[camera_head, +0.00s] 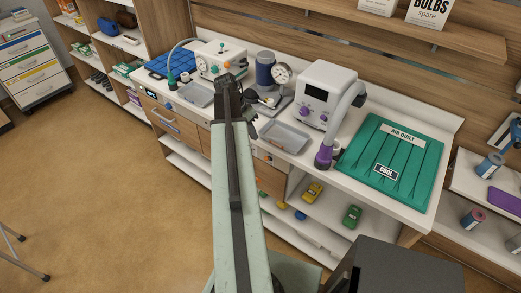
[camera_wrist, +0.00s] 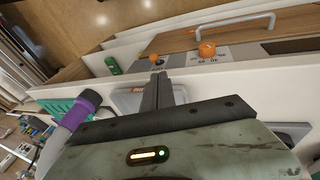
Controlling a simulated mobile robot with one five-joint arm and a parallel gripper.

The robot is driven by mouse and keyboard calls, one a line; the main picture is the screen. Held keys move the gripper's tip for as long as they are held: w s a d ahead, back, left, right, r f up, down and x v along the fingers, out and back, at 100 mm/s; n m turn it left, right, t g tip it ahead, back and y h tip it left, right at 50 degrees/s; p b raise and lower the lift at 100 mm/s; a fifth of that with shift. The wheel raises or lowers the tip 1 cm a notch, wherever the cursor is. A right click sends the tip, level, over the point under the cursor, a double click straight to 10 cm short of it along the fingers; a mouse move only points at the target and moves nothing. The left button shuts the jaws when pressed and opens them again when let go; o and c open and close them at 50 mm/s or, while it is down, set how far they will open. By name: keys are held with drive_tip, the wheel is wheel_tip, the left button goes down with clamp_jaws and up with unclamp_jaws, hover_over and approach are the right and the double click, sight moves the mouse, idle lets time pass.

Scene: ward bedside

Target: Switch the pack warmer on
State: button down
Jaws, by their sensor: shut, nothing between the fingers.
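No label reading pack warmer is legible, so I cannot tell which unit it is. In the wrist view a large orange knob (camera_wrist: 207,49) sits on a grey panel in the bench front, with small lettering too blurred to read. A smaller orange knob (camera_wrist: 154,59) sits on a panel to its left. My gripper (camera_wrist: 163,88) is shut and empty, its fingertips below the smaller knob in the picture and apparently apart from it. In the head view my arm hides part of the bench front; a unit with a blue cylinder (camera_head: 265,68) and gauge stands behind my gripper.
A white machine (camera_head: 326,92) with a purple-ended hose (camera_head: 324,154) stands at right beside a green air quilt (camera_head: 408,150). Grey trays (camera_head: 287,137) lie along the front edge. A white dial unit (camera_head: 219,58) and blue pad (camera_head: 168,65) are at left. Open floor (camera_head: 110,190) lies left.

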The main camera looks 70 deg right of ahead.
sight(268, 158)
drive_tip(key=shift+f, duration=0.1)
drive_tip(key=b+x, duration=0.9)
drive_tip(key=x, duration=0.1)
drive_tip(key=shift+b, duration=0.3)
drive_tip(key=shift+w, duration=0.1)
